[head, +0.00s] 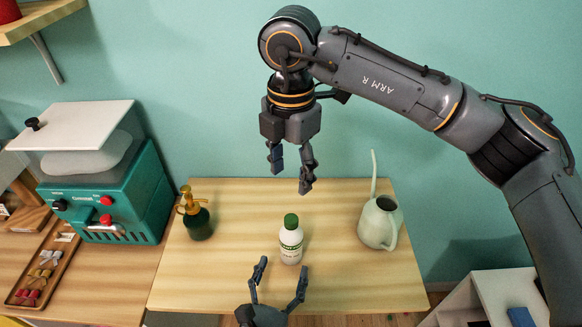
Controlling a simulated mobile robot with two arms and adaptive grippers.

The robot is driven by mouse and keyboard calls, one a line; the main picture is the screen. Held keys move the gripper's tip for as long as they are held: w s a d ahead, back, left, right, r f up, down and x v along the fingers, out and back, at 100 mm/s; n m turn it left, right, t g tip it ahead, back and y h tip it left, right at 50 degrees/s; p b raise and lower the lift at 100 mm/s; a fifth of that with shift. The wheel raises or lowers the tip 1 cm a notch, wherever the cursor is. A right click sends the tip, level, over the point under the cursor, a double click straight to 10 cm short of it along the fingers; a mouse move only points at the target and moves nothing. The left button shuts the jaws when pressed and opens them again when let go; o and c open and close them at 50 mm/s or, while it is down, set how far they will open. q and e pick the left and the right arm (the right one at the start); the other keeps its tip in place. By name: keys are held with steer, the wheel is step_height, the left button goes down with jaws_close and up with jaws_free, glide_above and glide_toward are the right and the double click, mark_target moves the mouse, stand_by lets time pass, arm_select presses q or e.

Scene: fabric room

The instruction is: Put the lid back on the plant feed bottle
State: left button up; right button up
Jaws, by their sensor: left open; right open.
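The plant feed bottle (291,246), white with a green-lettered label, stands upright near the middle of the wooden table. A green lid (291,221) sits on its top; I cannot tell whether it is tightened. My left gripper (283,267) is open and empty, its two fingers pointing at the lower part of the bottle from the near side. I cannot tell whether they touch it. My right gripper (290,180) is open and empty, hanging with its fingers down, above the lid in the picture and apart from it.
A dark green sprayer with a brass top (195,215) stands left on the wooden table (345,290). A pale green watering can (379,222) stands right. A teal machine (105,200) and a tray of small items (45,268) are on the left counter. A white shelf unit (495,295) is lower right.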

arm_select(q)
steer(key=v, duration=0.4)
steer(key=shift+s, duration=0.15)
stand_by(0.4)
